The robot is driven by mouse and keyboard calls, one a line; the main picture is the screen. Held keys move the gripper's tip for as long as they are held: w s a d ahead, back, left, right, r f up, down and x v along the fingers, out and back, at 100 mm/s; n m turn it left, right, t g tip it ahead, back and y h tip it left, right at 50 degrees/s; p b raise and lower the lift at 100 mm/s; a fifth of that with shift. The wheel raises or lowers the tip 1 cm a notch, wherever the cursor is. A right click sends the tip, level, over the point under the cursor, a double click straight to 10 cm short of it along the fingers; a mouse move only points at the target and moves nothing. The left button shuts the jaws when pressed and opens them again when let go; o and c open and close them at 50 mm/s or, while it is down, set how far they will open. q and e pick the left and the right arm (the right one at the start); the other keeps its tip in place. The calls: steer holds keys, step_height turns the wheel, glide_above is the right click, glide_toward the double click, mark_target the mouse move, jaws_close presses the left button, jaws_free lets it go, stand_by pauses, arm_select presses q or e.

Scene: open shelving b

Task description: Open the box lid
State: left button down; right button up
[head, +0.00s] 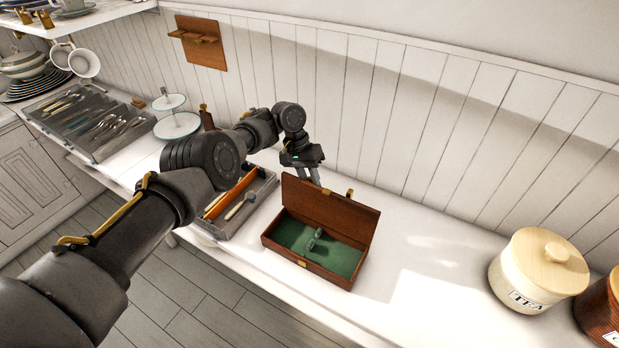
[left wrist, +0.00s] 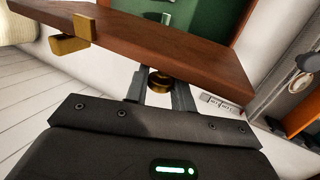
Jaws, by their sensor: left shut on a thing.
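The wooden box (head: 300,262) stands on the white counter with its green-lined inside showing. Its brown lid (head: 330,207) is raised, standing up at the back and leaning. In the left wrist view the lid (left wrist: 150,40) crosses the top, with a brass clasp (left wrist: 72,40) on its edge. My left gripper (head: 313,178) is at the lid's upper edge, towards its left. In the left wrist view its fingers (left wrist: 160,80) are closed around a small brass piece (left wrist: 160,82) at the lid's edge. The fingertips are partly hidden in the head view. My right gripper is not in view.
An open tray of utensils (head: 262,192) stands just left of the box, under my left arm. A tea canister (head: 540,268) stands at the right. The counter between box and canister is clear. A panelled wall (head: 400,110) rises behind.

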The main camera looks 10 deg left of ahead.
arm_select(q)
steer(key=shift+s+f, duration=0.15)
steer(key=shift+f, duration=0.05)
steer(key=c, duration=1.4)
jaws_free()
steer(key=shift+o, duration=0.7)
steer(key=shift+r, duration=0.1)
steer(key=shift+r, duration=0.1)
steer(key=b+v, duration=0.1)
steer(key=v, duration=0.9)
steer(key=shift+r, duration=0.3)
steer(key=shift+a, duration=0.1)
